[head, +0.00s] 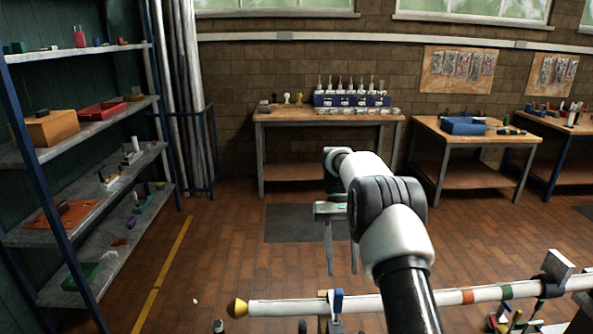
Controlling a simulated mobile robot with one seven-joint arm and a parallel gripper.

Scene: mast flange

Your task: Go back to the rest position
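My gripper (342,272) hangs at the end of my white-and-black arm near the middle of the head view. Its two thin fingers point down and stand apart, with floor showing between them and nothing held. In the picture it is above a white mast (400,303) that lies roughly level across the lower right. The mast has an orange-yellow tip (238,307) at its left end and red and green bands towards the right. A blue-topped holder (336,300) stands at the mast left of my arm. My arm hides part of the mast.
A shelf rack (100,175) with trays and small parts stands at the left. Workbenches (290,117) line the back wall, one with a blue rack (350,100), another with a blue bin (463,126). Brick floor and a dark mat (290,224) lie open between. Small items show along the bottom edge.

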